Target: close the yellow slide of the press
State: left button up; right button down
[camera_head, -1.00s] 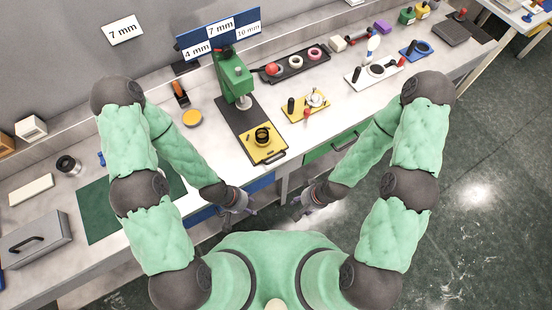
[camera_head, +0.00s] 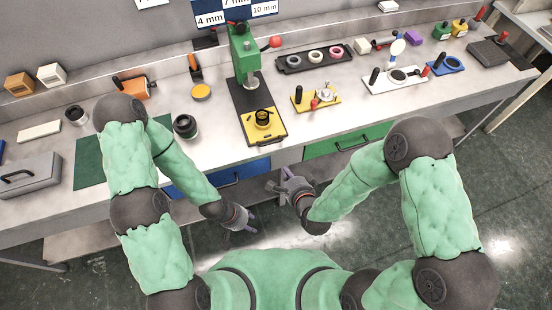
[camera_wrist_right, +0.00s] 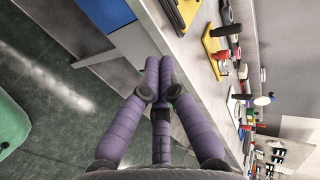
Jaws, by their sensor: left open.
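The green press (camera_head: 243,60) stands at the back of the bench on a black base plate (camera_head: 246,98), with a red-knobbed lever. Its yellow slide (camera_head: 254,129) is at the front end of the base, drawn out from under the ram, with a dark ring-shaped part (camera_head: 264,117) on it and a dark handle at its front edge. My left gripper (camera_head: 252,221) is open and empty, in front of and below the bench edge.
A dark lens-like cylinder (camera_head: 185,126) and a yellow-lidded tin (camera_head: 201,91) stand left of the press. A yellow fixture (camera_head: 327,101) and a black tray of rings (camera_head: 290,64) are to its right. Blue (camera_head: 240,172) and green (camera_head: 320,146) drawer fronts lie under the bench edge.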

aim_at(264, 124)
jog(key=x, duration=0.4)
jog(key=b+x, duration=0.1)
jog(key=x, duration=0.4)
jog(key=r+b+x, duration=0.1)
jog(key=x, duration=0.3)
jog(key=shift+w+a+f, duration=0.1)
jog(key=shift+w+a, duration=0.15)
jog(key=shift+w, duration=0.4)
jog(key=shift+b, duration=0.3)
jog(key=w+a+b, duration=0.1)
jog(key=w+b, duration=0.1)
jog(key=w, duration=0.2)
jog(key=w+a+b, duration=0.2)
jog(key=w, duration=0.3)
jog(key=w+a+b, duration=0.1)
jog(key=w+b, duration=0.2)
jog(key=w, duration=0.1)
jog(key=shift+w+a+f, duration=0.15)
jog(key=shift+w+a, duration=0.15)
jog(key=shift+w, duration=0.1)
jog(key=shift+w+a, duration=0.15)
jog(key=shift+w, duration=0.35)
jog(key=shift+w+r, duration=0.1)
jog(key=shift+r, duration=0.1)
